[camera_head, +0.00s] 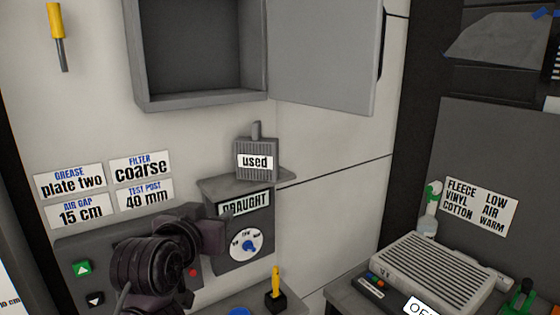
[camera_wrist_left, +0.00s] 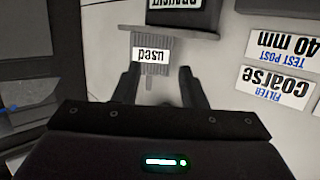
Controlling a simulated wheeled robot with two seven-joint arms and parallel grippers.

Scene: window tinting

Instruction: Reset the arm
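My left arm and gripper (camera_head: 205,232) show in the head view at the lower left, in front of the wall panel. The fingers are hard to make out there. In the left wrist view the left gripper (camera_wrist_left: 159,72) is open, with two dark fingers apart and nothing held between them. A grey ribbed filter block labelled "used" (camera_head: 255,167) stands on a small shelf (camera_head: 215,184) above the draught box. The block also shows upside down beyond the fingers in the left wrist view (camera_wrist_left: 151,72). My right gripper is not in view.
An open grey cabinet (camera_head: 200,100) hangs above, its door (camera_head: 325,60) swung right. The draught box (camera_head: 240,255) with a blue knob is close to my left gripper. A yellow-handled lever (camera_head: 275,285) stands below. A ribbed grey unit (camera_head: 440,275) sits at the right.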

